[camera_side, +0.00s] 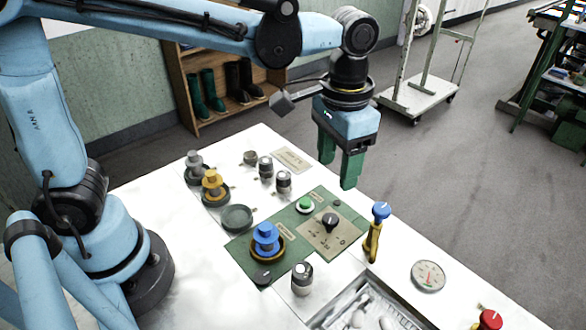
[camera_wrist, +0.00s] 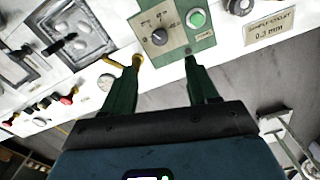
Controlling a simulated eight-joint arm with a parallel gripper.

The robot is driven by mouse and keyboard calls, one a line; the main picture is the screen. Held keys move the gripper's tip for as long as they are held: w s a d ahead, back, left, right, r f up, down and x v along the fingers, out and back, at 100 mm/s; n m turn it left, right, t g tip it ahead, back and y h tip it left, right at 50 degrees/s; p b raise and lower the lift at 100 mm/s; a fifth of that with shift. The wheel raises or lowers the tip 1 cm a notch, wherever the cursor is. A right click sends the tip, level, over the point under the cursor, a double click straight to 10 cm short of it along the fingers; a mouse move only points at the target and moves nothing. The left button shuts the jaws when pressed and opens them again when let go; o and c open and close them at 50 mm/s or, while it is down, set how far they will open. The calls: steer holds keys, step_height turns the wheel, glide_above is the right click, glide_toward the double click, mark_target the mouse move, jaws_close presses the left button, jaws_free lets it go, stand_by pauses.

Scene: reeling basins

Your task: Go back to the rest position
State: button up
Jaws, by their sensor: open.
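My gripper (camera_side: 339,168) has two green fingers and hangs from the blue arm above the far edge of the white worktop (camera_side: 140,205). The fingers are apart with nothing between them. In the wrist view my gripper (camera_wrist: 162,62) also shows spread and empty, with the panel beyond its tips. In the side view it is above and to the right of the green control panel (camera_side: 238,250), which carries a black rotary knob (camera_side: 330,221), a green button (camera_side: 305,203) and a blue knob (camera_side: 266,238).
A yellow valve with a blue top (camera_side: 381,211) stands upright near the gripper. A round gauge (camera_side: 428,276), a red knob (camera_side: 490,319) and a recessed basin (camera_side: 365,305) are at the lower right. A boot shelf (camera_side: 215,75) and a white cart (camera_side: 415,97) stand behind.

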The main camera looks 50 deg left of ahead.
steer(key=s+a+n+t, duration=0.1)
steer(key=s+a+t, duration=0.1)
steer(key=a, duration=0.5)
steer(key=s+a+n+t, duration=0.2)
steer(key=a+t, duration=0.3)
steer(key=a, duration=0.3)
steer(key=shift+s+f, duration=0.45)
steer(key=shift+s, duration=0.05)
